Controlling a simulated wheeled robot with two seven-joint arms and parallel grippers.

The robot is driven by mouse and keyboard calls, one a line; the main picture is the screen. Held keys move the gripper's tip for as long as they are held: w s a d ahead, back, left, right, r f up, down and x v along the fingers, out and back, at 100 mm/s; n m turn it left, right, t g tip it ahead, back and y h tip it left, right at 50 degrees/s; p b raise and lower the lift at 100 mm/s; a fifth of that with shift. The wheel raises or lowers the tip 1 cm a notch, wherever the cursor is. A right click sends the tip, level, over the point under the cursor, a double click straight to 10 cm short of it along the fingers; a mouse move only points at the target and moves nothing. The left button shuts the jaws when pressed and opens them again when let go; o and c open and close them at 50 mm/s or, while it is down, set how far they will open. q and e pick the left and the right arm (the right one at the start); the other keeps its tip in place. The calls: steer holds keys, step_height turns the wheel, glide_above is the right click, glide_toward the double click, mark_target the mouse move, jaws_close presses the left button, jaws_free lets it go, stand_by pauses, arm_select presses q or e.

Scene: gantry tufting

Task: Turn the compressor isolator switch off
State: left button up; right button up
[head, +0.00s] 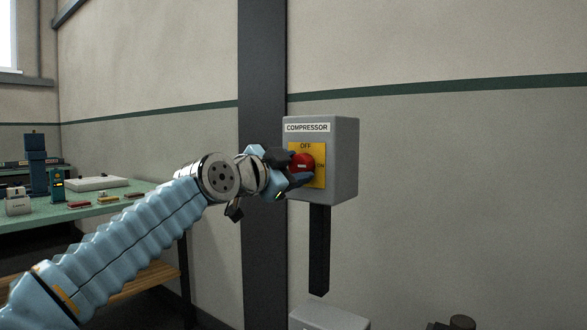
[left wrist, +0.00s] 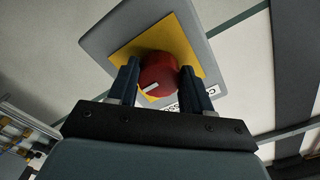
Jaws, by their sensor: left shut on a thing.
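The compressor isolator is a grey box (head: 346,160) with a white COMPRESSOR label (head: 307,128) and a yellow plate (head: 319,180). OFF is printed at the plate's top, with a small, hard to read mark at its right. A round red knob (head: 302,161) sits on the plate. My left gripper (head: 297,166) reaches it from the left and is shut on it. In the left wrist view the fingers (left wrist: 157,82) flank the red knob (left wrist: 158,70). A white mark on the knob points to that picture's lower left. My right gripper is not in view.
The box is on the wall beside a dark vertical post (head: 262,80). A dark strip (head: 319,250) runs down below it to another grey box (head: 328,315). A green-topped bench (head: 100,208) with small items stands at left. The wall to the right is clear.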

arm_select(q)
steer(key=n+p, duration=0.1)
steer(key=n, duration=0.3)
steer(key=shift+d, duration=0.1)
steer(key=n, duration=0.4)
steer(key=shift+s+n+p, duration=0.15)
steer(key=shift+n+p, duration=0.25)
steer(key=n, duration=0.4)
steer(key=shift+d, duration=0.1)
steer(key=shift+n, duration=2.3)
steer(key=o, duration=1)
steer(key=shift+o, duration=0.2)
steer(key=shift+s, duration=0.1)
